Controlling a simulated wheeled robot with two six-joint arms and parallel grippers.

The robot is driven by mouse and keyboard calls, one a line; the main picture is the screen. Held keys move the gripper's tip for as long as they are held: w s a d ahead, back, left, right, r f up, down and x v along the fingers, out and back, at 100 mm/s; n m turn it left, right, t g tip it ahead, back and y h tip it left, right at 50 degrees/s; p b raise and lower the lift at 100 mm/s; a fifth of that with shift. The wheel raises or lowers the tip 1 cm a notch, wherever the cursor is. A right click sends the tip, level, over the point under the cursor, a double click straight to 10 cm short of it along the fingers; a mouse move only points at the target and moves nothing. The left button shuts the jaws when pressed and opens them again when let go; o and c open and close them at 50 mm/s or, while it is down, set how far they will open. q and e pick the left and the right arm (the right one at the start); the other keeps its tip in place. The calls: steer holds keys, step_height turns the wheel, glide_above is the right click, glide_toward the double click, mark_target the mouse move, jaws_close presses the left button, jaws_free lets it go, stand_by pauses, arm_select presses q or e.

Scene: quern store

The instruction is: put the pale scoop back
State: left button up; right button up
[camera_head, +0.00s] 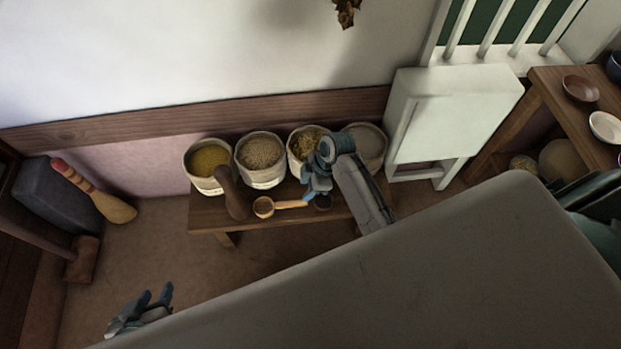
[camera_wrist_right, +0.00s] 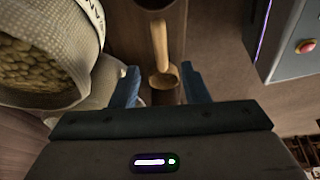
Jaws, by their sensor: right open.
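The pale scoop (camera_head: 290,204) lies on the low wooden bench (camera_head: 205,218), its round bowl to the left and its handle to the right. My right gripper (camera_head: 316,195) is by the handle's right end, partly covering that spot. In the right wrist view my right gripper (camera_wrist_right: 160,85) is open, with a light wooden handle (camera_wrist_right: 160,42) showing between and beyond its fingers; I cannot tell whether it touches. My left gripper (camera_head: 150,300) is open and empty, low at the left, far from the bench.
Several cloth sacks of grain (camera_head: 261,160) stand along the bench's back, one close left in the wrist view (camera_wrist_right: 45,60). A dark brown wooden tool (camera_head: 232,193) leans at the bench's left. A pale cabinet (camera_head: 450,110) stands right.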

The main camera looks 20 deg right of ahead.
steer(key=s+d+r+m+t+h, duration=0.1)
steer(key=s+d+r+m+t, duration=0.1)
steer(key=s+r+m, duration=0.5)
steer(key=s+d+r+m+t+h, duration=0.1)
steer(key=s+r+m+t, duration=0.4)
steer(key=s, duration=0.6)
step_height(320, 180, up, 3)
steer(key=d+m, duration=0.1)
steer(key=m, duration=0.1)
steer(key=shift+s+d+m+t+h, duration=0.3)
steer(key=shift+d+h, duration=0.05)
steer(key=shift+h, duration=0.05)
